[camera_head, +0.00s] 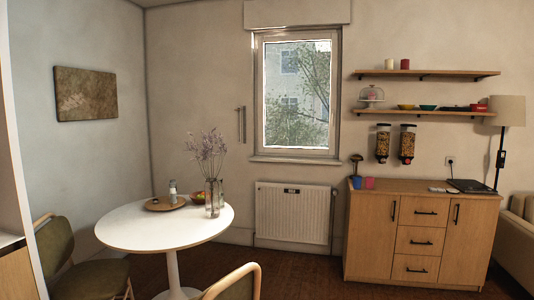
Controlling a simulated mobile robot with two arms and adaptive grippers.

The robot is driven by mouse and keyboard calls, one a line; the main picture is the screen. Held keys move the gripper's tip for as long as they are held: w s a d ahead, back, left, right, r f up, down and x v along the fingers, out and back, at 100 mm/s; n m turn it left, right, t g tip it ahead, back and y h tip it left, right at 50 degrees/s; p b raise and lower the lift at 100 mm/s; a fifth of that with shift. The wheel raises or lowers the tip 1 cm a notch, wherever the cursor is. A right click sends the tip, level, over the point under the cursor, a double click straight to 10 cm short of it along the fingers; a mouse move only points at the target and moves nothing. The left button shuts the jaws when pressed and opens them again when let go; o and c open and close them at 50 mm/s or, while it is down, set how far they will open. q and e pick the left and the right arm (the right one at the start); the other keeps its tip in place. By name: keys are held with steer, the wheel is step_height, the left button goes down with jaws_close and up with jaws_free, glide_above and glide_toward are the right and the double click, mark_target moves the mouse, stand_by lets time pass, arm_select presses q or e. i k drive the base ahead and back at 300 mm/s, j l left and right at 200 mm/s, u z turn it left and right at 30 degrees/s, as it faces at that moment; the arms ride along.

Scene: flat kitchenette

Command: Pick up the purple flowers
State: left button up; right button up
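The purple flowers (207,152) stand upright as a spray of thin stems in a clear glass vase (214,198). The vase stands on the right part of a round white table (128,229), in the left half of the head view. Neither of my grippers shows in this view.
A wooden tray (163,205) with a bottle (173,189) and a fruit bowl (197,197) stand beside the vase. Chairs (77,262) (236,284) stand at the table's left and front. A wooden cabinet (381,237) and radiator (292,213) line the back wall. Floor (300,275) right of the table is clear.

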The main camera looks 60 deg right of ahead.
mark_target(202, 152)
steer(key=z, duration=1.55)
steer(key=i+l+z, duration=0.9)
steer(key=i, duration=0.7)
steer(key=i+l+z, duration=0.15)
steer(key=i, duration=0.7)
